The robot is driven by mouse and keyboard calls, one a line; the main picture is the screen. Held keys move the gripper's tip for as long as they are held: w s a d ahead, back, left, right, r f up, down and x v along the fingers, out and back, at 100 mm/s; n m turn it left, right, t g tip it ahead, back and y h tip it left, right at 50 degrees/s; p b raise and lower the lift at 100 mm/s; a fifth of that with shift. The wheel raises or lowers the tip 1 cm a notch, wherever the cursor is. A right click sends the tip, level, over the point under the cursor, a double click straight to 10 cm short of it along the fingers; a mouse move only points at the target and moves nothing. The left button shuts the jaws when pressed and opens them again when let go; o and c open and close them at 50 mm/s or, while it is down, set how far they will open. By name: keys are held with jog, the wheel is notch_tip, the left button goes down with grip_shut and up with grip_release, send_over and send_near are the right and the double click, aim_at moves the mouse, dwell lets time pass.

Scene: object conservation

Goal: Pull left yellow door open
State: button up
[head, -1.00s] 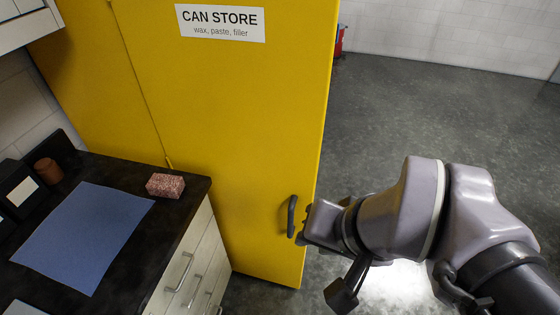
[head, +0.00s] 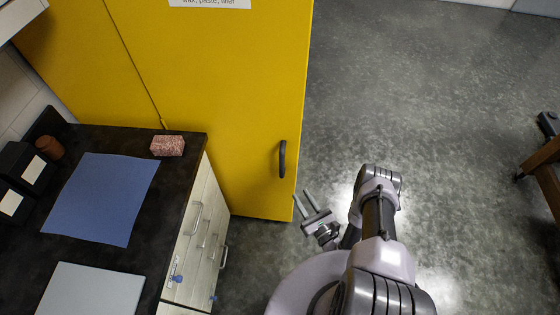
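The yellow door (head: 218,105) is a tall panel with a white label cut off at the top of the head view. Its dark upright handle (head: 282,159) is near its right edge. A seam with a small hinge-like piece separates it from another yellow panel (head: 70,55) to the left. I cannot tell from this view how far the door stands open. My gripper (head: 300,194) is just below and right of the handle in the picture, near the door's lower right corner. Its two fingers are apart, with nothing between them. The handle is free.
A dark counter (head: 180,200) with drawers stands at left, holding a blue sheet (head: 105,200), a pink speckled block (head: 167,145), a brown pot (head: 48,147) and a grey panel (head: 90,292). Grey floor (head: 440,110) is open at right. A brown table (head: 548,175) is at the right edge.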

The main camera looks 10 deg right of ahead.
aim_at(283, 167)
jog(key=b+x, duration=0.3)
jog(key=x, duration=0.2)
jog(key=f+b+x, duration=0.1)
jog(key=b+x, duration=0.2)
jog(key=x, duration=0.2)
jog(key=b+x, duration=0.3)
jog(key=x, duration=0.2)
jog(key=shift+w+d+f+b, duration=0.1)
jog(key=shift+w+f+b, duration=0.15)
jog(key=shift+w+b, duration=0.1)
jog(key=shift+w+r, duration=0.2)
jog(key=shift+w, duration=0.45)
grip_shut()
jog(key=shift+s+f, duration=0.1)
